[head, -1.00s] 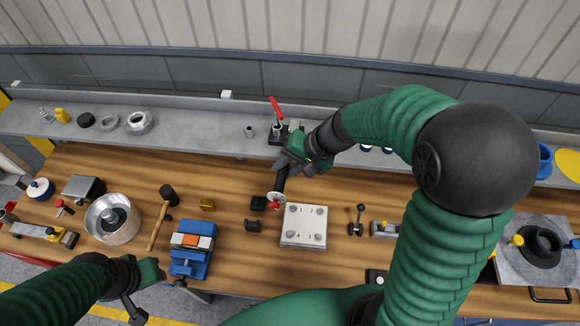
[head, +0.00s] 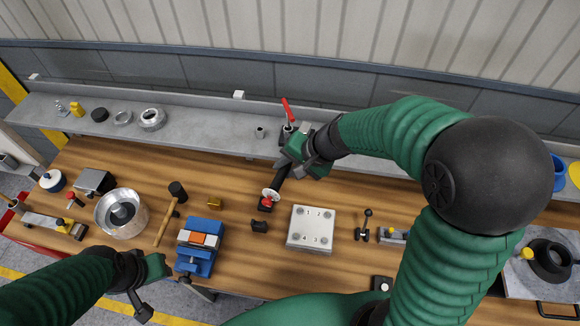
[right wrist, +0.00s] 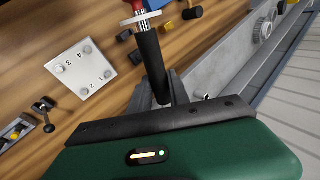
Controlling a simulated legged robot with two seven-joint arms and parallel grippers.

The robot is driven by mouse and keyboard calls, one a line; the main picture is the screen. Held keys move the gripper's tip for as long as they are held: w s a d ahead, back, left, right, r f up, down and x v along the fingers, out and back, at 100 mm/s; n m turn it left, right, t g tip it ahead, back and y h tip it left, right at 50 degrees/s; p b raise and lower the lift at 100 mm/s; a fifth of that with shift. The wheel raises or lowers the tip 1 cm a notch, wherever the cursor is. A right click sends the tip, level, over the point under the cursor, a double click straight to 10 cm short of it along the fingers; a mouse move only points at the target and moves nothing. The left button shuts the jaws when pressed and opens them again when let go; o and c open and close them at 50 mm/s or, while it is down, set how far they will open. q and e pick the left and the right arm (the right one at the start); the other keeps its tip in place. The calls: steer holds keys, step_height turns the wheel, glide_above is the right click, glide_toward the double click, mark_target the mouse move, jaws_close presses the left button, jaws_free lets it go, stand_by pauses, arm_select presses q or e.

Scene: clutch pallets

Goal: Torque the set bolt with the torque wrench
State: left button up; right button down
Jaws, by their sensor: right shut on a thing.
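My right gripper (head: 298,165) is shut on the handle of a black tool (head: 281,180) with a white disc and a red part beyond it. In the right wrist view, the black handle (right wrist: 151,58) stands between my fingers, with a metal collar above the disc. I cannot tell for sure whether this is the torque wrench. Its red end lies over a small black block (head: 262,209); contact is unclear. The light metal plate (head: 311,229), with bolts at its corners and numbers 1 to 4, lies right of it.
A red-handled device (head: 287,110) stands on the rear grey shelf (head: 205,125), close to my right gripper. A blue vise (head: 197,252), a hammer (head: 168,222), a metal bowl (head: 121,228) and a small lever (head: 366,224) are on the bench. Bare wood lies around the plate.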

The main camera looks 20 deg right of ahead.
steer(key=shift+w+a, duration=0.1)
steer(key=shift+w, duration=0.05)
steer(key=shift+w+a+r+m+t+h+p, duration=0.1)
steer(key=shift+w+a+m+t+h+p, duration=0.2)
steer(key=shift+w+a+m, duration=0.5)
steer(key=shift+d, duration=0.15)
steer(key=shift+w+a+m+h+p, duration=0.55)
steer(key=shift+w+m+p, duration=0.2)
steer(key=shift+m, duration=0.15)
